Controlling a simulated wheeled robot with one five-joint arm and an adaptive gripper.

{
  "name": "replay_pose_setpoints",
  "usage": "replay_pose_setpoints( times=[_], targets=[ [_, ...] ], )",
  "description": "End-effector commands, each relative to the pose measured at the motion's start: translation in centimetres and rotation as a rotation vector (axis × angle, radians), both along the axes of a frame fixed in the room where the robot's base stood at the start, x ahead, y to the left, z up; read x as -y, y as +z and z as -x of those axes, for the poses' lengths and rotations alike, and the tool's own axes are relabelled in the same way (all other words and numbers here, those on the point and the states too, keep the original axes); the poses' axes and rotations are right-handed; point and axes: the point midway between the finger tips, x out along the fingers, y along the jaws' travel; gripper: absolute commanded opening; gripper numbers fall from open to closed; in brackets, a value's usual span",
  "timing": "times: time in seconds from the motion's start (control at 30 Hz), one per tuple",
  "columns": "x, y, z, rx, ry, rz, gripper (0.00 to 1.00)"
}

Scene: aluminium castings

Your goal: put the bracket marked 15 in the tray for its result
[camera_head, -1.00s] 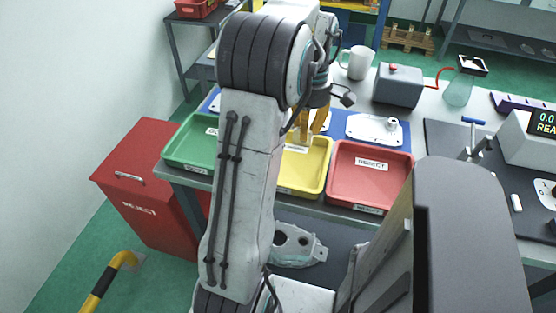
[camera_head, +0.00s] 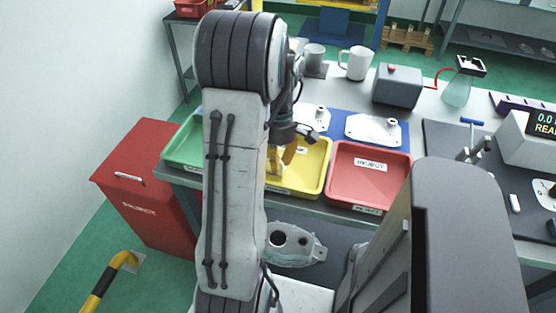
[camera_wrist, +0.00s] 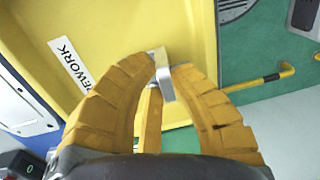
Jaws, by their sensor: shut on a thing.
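My gripper (camera_wrist: 163,85) has its yellow fingers shut on a small grey metal piece (camera_wrist: 163,72), taken to be the bracket; no number shows on it. In the wrist view it is over the yellow tray labelled REWORK (camera_wrist: 110,20). In the head view my gripper (camera_head: 284,160) is at the left part of the yellow tray (camera_head: 312,172), partly behind my arm; the held piece cannot be made out there. The green tray (camera_head: 182,150) is to the left, partly covered by my arm. The red tray labelled REJECT (camera_head: 392,165) is to the right.
Light metal brackets (camera_head: 375,129) lie on a blue mat (camera_head: 343,118) behind the trays. A white mug (camera_head: 357,62), a grey cup (camera_head: 314,56) and a grey box (camera_head: 398,86) stand behind. A red REJECT bin (camera_head: 150,210) stands left of the bench.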

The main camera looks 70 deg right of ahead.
Motion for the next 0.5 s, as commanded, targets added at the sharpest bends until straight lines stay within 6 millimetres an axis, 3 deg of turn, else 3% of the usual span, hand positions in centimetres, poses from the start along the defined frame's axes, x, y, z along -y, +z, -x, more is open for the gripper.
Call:
replay_pose_setpoints(
  times=[0.4,0.43,0.5],
  targets=[
    [0.01,-0.68,0.01,0.000,0.000,0.001,0.00],
    [0.00,-0.67,0.01,0.000,0.000,0.000,0.19],
    [0.00,-0.65,0.01,0.000,0.000,0.000,0.25]
  ],
)
